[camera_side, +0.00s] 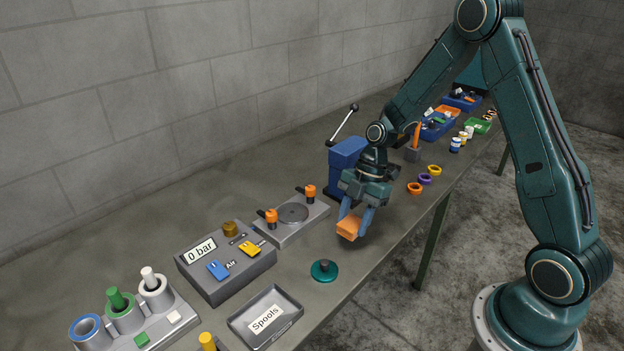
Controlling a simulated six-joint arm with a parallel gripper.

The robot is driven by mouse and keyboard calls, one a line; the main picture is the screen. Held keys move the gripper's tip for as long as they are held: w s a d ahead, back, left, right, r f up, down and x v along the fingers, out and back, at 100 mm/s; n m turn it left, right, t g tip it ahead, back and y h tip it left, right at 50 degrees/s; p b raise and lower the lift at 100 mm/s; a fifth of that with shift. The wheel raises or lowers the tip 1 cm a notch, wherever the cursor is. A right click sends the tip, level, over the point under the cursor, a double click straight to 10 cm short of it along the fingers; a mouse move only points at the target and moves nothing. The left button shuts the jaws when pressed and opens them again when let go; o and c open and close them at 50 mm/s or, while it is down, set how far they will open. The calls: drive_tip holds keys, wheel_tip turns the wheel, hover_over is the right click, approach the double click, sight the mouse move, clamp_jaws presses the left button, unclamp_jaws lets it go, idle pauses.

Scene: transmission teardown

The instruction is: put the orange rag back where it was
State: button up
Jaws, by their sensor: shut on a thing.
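My gripper (354,222) is shut on a small orange piece (348,228), which looks like the orange rag folded into a block. The blue fingers sit on either side of it. It is low over the front part of the grey bench (384,262), and I cannot tell whether it touches the top. Its underside is dark and partly hidden.
A clamp plate (318,217) with orange knobs is left of my gripper, and a blue press (346,160) stands behind it. Coloured rings (424,179) lie to the right.

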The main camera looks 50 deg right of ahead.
sight(353, 232)
drive_tip(key=shift+f, duration=2.15)
drive_tip(key=shift+f, duration=0.1)
drive_tip(key=o, duration=0.9)
drive_tip(key=v, duration=1.2)
